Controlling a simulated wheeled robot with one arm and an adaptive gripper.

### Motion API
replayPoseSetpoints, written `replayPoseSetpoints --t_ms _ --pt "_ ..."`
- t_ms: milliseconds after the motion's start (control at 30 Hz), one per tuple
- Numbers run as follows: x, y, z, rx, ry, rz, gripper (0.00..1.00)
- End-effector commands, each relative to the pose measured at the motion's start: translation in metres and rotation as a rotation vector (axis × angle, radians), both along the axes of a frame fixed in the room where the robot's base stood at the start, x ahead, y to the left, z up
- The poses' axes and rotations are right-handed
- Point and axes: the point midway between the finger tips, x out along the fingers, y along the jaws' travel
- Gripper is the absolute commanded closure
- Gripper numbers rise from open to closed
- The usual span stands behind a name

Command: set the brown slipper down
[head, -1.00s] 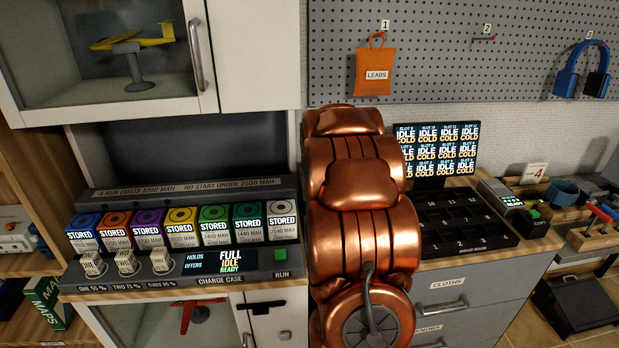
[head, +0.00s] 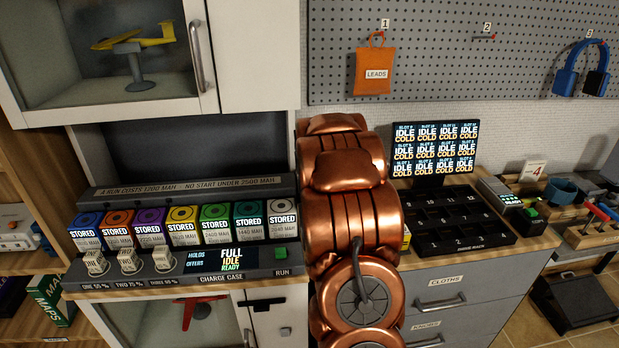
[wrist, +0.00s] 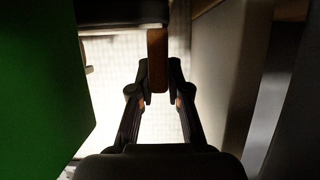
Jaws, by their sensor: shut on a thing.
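In the wrist view my gripper (wrist: 159,78) is shut on a narrow brown piece (wrist: 157,50), which I take to be part of the brown slipper. The piece stands between the two fingertips and goes up under a dark, flat form at the top of the picture. Most of the slipper's shape cannot be made out. A pale, finely gridded surface lies behind the fingers, and how far off it is I cannot tell. In the head view neither the gripper nor the slipper shows.
In the wrist view a large green face (wrist: 40,80) stands close at left and a grey-beige panel (wrist: 235,75) at right. The head view shows a charge case (head: 200,262), a black slotted rack (head: 460,222), drawers (head: 450,300) and a green maps box (head: 52,298) on the left shelf.

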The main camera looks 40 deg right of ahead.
Motion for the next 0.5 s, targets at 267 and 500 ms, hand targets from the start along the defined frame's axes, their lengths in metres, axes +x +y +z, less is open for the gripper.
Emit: replayPoseSetpoints --t_ms 267,500 --pt "0.0002 0.0001 -0.0001 0.000 0.000 0.000 0.59" --pt "0.0001 0.0002 -0.0001 0.000 0.000 0.000 0.59"
